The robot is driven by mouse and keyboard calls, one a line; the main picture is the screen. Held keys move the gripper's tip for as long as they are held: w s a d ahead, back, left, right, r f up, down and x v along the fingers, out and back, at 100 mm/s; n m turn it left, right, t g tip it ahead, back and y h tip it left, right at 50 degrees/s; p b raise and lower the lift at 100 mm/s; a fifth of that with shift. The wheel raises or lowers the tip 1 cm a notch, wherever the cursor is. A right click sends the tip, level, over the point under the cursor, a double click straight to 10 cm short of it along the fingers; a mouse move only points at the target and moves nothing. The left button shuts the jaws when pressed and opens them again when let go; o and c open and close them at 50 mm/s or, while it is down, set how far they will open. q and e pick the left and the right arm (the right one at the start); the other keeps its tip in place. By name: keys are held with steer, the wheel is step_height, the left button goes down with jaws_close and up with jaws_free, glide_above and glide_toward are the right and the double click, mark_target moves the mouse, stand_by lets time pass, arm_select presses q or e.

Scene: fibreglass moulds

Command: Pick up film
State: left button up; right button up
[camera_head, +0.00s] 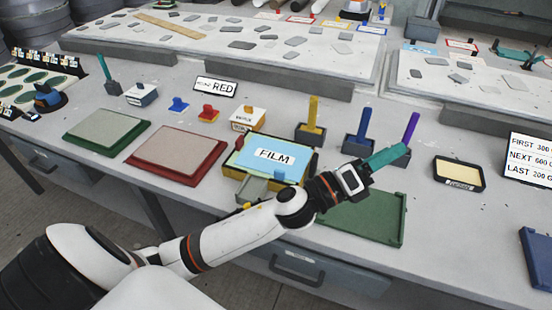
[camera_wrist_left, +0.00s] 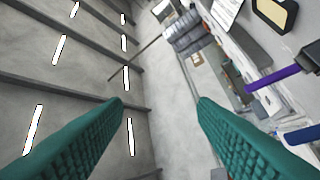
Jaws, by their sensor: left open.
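The film (camera_head: 298,159) is a pale blue rectangle with a white FILM label, lying in a yellow-edged tray (camera_head: 229,172) at the middle of the table. My left forearm crosses in front of the tray's near right side and hides part of it. My left gripper (camera_head: 400,152) is to the right of the film, past it, with teal fingers pointing right. In the left wrist view the gripper (camera_wrist_left: 160,102) is open, with nothing between its fingers. The film is not visible in that view. My right gripper is not in view.
Purple-handled (camera_head: 411,127), blue-handled (camera_head: 364,122) and yellow-handled (camera_head: 313,112) tools stand in dark blocks near my left gripper. A green mould (camera_head: 375,220) lies below my wrist. Red (camera_head: 178,153) and green (camera_head: 107,131) moulds lie left of the film. A RED sign (camera_head: 216,86) stands behind.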

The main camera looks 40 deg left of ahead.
arm_select(q)
steer(key=s+d+r+m+g+h, duration=0.2)
steer(key=d+m+g+h, duration=0.45)
steer(key=m, duration=1.05)
steer(key=m+g+y, duration=1.2)
steer(key=m+y, duration=0.6)
steer(key=m, duration=0.3)
glide_above(280, 168)
steer(key=s+d, duration=0.2)
steer(key=s, duration=0.2)
step_height(280, 168, down, 8)
steer(key=shift+y, duration=0.25)
step_height(280, 168, down, 6)
steer(key=shift+w+a+r+p, duration=0.1)
steer(key=shift+r+p, duration=0.15)
steer(key=shift+p, duration=0.5)
steer(key=shift+w+f+p, duration=0.1)
steer(key=shift+f+p, duration=0.3)
steer(key=shift+f, duration=0.55)
steer(key=f, duration=0.3)
steer(key=f+p, duration=0.1)
steer(key=shift+w+f, duration=0.15)
steer(key=shift+w, duration=0.1)
